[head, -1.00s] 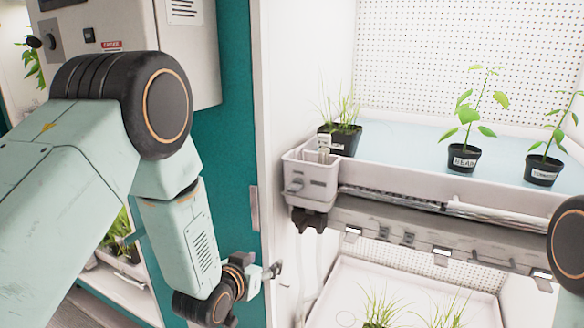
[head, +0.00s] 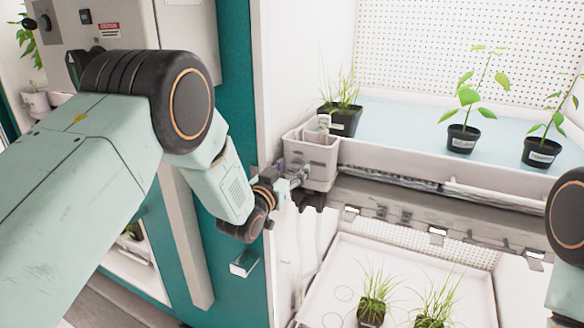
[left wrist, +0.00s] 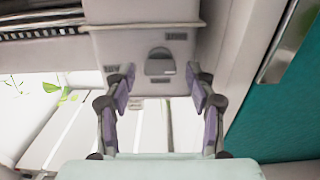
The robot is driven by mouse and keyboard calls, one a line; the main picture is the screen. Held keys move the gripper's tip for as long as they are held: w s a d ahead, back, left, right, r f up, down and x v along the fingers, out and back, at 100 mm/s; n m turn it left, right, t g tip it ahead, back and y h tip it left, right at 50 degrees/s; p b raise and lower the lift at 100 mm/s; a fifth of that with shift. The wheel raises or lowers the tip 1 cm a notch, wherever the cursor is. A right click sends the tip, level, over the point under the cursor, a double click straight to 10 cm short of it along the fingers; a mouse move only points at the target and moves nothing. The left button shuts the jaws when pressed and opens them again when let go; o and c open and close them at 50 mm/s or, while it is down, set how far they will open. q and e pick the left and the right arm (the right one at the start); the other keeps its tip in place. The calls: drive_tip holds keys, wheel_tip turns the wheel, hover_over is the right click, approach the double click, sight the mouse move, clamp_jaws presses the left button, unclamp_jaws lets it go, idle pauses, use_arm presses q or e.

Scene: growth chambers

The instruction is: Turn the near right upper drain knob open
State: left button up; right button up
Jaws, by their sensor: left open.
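The drain knob (left wrist: 159,62) is a small grey half-round piece on the front of a pale drain box (head: 312,158), at the left end of the upper tray (head: 400,165). Small labels too blurred to read surround it. In the head view my left gripper hides the knob. My left gripper (head: 298,180) is open and empty in front of the box. In the left wrist view its fingers (left wrist: 161,74) stand to either side of the knob, which shows between the fingertips. I cannot tell whether they touch it. My right gripper is out of view.
Potted plants (head: 462,138) stand on the upper tray. A lower tray (head: 340,262) holds grassy pots (head: 372,305). The white chamber side wall (head: 262,70) and teal panel (head: 236,70) are close on the left.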

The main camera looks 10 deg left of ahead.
use_arm(q)
drive_tip(key=shift+w, duration=0.4)
drive_tip(key=shift+d, duration=0.1)
drive_tip(key=shift+c, duration=0.7)
drive_tip(key=c, duration=1)
